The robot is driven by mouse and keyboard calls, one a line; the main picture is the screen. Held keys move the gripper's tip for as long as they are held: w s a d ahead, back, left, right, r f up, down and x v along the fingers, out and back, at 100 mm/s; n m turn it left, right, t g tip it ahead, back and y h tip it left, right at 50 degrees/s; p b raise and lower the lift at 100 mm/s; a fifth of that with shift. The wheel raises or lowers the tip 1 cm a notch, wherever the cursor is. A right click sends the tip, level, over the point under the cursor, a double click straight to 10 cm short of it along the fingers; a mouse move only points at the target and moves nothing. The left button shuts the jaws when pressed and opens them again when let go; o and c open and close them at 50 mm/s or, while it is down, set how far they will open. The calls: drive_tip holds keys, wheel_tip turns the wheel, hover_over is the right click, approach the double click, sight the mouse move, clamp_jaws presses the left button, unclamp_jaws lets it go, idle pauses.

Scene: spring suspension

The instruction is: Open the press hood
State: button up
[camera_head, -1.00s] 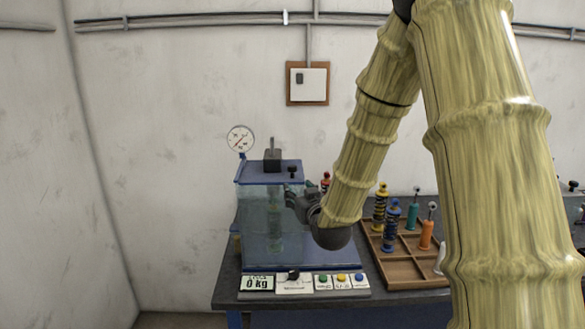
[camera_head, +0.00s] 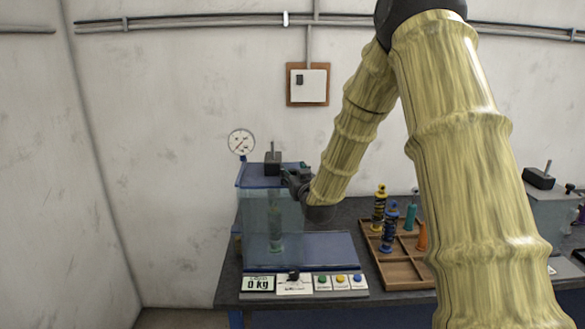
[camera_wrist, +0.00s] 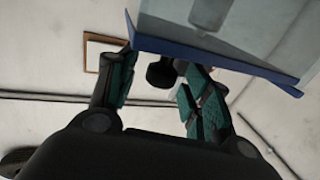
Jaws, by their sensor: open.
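The press hood (camera_head: 258,215) is a clear bluish box with a blue top, standing at the left of the table. It looks shut. A specimen (camera_head: 276,225) shows dimly inside it. My gripper (camera_head: 292,180) is at the hood's upper right edge. In the wrist view the two fingers of my gripper (camera_wrist: 157,88) are apart, with a black knob (camera_wrist: 160,73) showing between them. The hood's blue edge (camera_wrist: 215,58) lies just above them there. I cannot tell whether the fingers touch the knob. In the head view my gripper hides the knob.
A dial gauge (camera_head: 241,142) rises behind the hood. A display (camera_head: 258,284) and coloured buttons (camera_head: 341,280) line the front. A brown tray (camera_head: 402,272) with several spring shocks stands to the right. A grey device (camera_head: 552,215) is partly behind my arm.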

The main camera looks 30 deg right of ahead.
drive_tip(key=shift+w+d, duration=0.15)
drive_tip(key=shift+w, duration=0.45)
drive_tip(key=shift+c, duration=0.2)
clamp_jaws()
